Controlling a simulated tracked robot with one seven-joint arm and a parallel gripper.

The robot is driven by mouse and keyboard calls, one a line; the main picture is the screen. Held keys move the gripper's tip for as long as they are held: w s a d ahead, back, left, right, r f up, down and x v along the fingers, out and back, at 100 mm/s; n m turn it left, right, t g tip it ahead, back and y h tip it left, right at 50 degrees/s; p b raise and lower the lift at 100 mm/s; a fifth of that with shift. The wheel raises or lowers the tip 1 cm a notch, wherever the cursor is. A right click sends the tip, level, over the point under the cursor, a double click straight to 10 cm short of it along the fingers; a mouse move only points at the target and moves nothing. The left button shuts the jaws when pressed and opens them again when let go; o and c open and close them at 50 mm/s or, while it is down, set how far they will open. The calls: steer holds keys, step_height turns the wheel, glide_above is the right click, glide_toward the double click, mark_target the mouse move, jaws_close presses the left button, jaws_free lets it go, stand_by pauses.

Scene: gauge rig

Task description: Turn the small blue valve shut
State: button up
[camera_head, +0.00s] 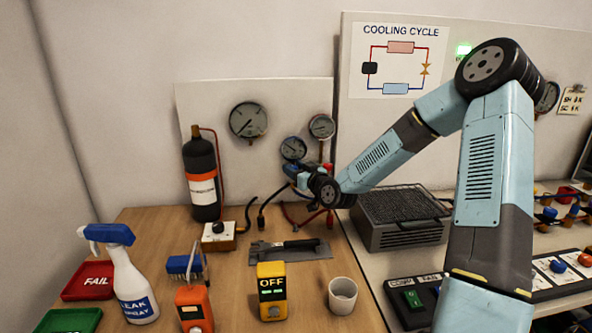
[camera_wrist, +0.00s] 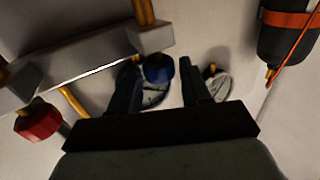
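The small blue valve (camera_wrist: 158,70) shows in the wrist view as a dark blue knob beside the metal manifold. My gripper (camera_wrist: 159,63) is open, with one dark finger on each side of the knob. The knob appears closer to the left finger; I cannot tell whether they touch. A red valve knob (camera_wrist: 38,122) sits at the left of the wrist view, outside the fingers. In the head view my gripper (camera_head: 297,179) is at the manifold below the two small gauges, and my wrist hides much of that area. I cannot make out the blue valve clearly there.
Two small gauges (camera_head: 293,148) (camera_head: 321,126) sit just above my gripper. A black cylinder (camera_head: 201,175) stands left, and a grey vented box (camera_head: 399,218) stands right. A spray bottle (camera_head: 128,275), a yellow meter (camera_head: 271,291) and a white cup (camera_head: 342,295) occupy the front bench.

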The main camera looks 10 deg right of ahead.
steer(key=c, duration=0.8)
